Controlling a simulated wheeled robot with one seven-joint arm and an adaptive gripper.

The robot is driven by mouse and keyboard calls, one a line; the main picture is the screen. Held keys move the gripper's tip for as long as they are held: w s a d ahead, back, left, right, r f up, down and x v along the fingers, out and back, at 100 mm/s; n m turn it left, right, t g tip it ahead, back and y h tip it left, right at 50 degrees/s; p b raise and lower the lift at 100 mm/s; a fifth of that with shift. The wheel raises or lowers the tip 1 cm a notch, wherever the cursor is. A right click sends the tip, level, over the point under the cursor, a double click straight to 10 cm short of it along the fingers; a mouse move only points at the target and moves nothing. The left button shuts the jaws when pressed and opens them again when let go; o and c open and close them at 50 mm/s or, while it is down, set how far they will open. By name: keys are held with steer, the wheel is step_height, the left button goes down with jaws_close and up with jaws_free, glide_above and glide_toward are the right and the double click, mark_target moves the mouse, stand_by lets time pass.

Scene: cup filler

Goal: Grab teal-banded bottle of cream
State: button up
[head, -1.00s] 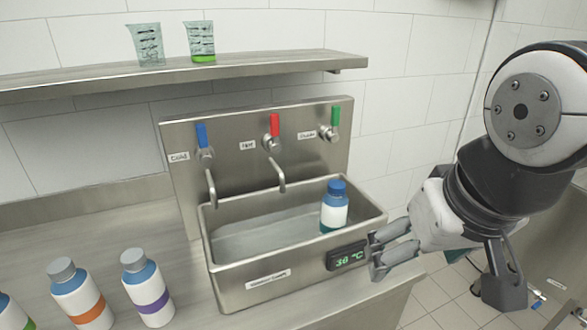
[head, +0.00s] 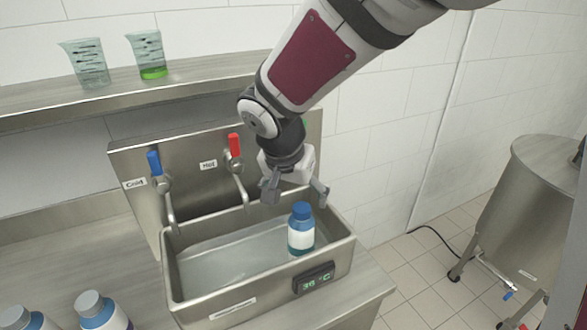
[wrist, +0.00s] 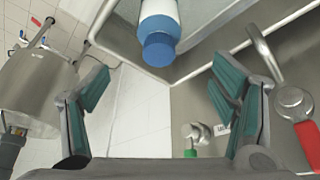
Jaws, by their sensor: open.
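The bottle (head: 301,235) with a blue cap, white label and a teal band low on its side stands upright in the right part of the steel sink basin (head: 240,290). My gripper (head: 296,193) is open and empty, just above and behind the bottle's cap, with its fingers pointing down. In the wrist view the bottle (wrist: 160,32) shows at the top centre, cap toward me, beyond the two spread teal-padded fingers. No finger touches it.
Cold (head: 155,165) and hot (head: 234,146) taps rise behind the basin; a green-handled tap (wrist: 190,145) shows in the wrist view. A temperature display (head: 314,281) is on the basin's front. Other bottles (head: 100,312) stand at lower left. Beakers (head: 147,55) sit on the shelf.

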mark_target(301, 209)
steer(key=x, duration=0.7)
steer(key=shift+f, duration=0.35)
steer(key=shift+p+x, duration=0.6)
steer(key=shift+x, duration=2.1)
steer(key=shift+s, duration=0.15)
steer(key=shift+c, duration=0.3)
jaws_close()
